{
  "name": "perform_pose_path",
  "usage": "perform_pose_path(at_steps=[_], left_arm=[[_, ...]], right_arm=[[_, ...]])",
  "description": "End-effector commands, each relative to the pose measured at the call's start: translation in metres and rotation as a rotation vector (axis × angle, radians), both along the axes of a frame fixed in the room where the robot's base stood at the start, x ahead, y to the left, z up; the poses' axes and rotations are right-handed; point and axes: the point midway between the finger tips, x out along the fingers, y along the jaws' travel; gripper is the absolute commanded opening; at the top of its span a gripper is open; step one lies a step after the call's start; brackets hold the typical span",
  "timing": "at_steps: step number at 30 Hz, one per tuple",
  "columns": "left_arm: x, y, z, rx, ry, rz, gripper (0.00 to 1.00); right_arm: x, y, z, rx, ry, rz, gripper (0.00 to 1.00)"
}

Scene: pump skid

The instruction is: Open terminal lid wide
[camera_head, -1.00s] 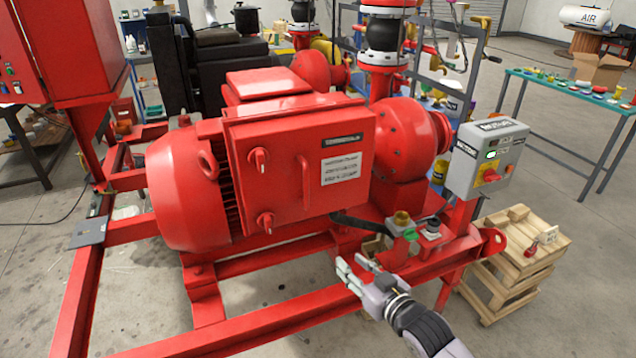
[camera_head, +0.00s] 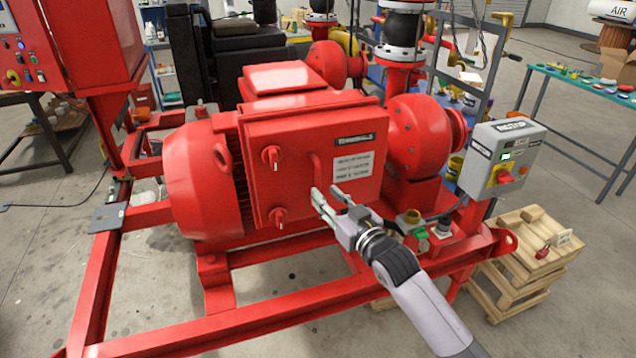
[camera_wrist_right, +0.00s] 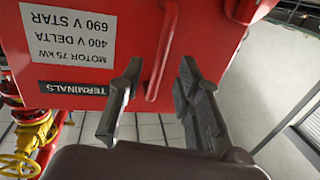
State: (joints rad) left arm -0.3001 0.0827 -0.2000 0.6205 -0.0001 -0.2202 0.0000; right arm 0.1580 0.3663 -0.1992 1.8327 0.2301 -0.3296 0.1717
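The red terminal lid (camera_head: 340,160) is the front plate of the box on the red motor (camera_head: 195,180), and it looks closed. It carries a "TERMINALS" label, a white motor plate and two red latch knobs (camera_head: 272,155) (camera_head: 278,216) at its left side. A red bar handle (camera_head: 315,172) stands upright on the lid. My right gripper (camera_head: 328,195) is at the handle's lower end, fingers apart. In the right wrist view the handle (camera_wrist_right: 160,60) lies ahead between the open fingers (camera_wrist_right: 155,95), not clamped. My left gripper is out of view.
A grey control box (camera_head: 498,155) stands to the right, above wooden crates (camera_head: 525,250). A red cabinet (camera_head: 70,45) is at the upper left.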

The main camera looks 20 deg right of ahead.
Motion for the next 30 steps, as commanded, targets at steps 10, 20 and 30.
perform_pose_path(at_steps=[10,20,30], left_arm=[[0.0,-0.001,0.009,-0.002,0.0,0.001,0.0],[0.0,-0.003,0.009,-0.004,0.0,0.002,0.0],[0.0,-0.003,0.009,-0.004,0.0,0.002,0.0]], right_arm=[[0.045,0.011,0.0,0.001,0.0,0.001,0.32],[0.049,0.012,-0.001,0.0,0.001,0.001,0.32],[0.049,0.012,-0.001,0.0,0.001,0.001,0.12]])
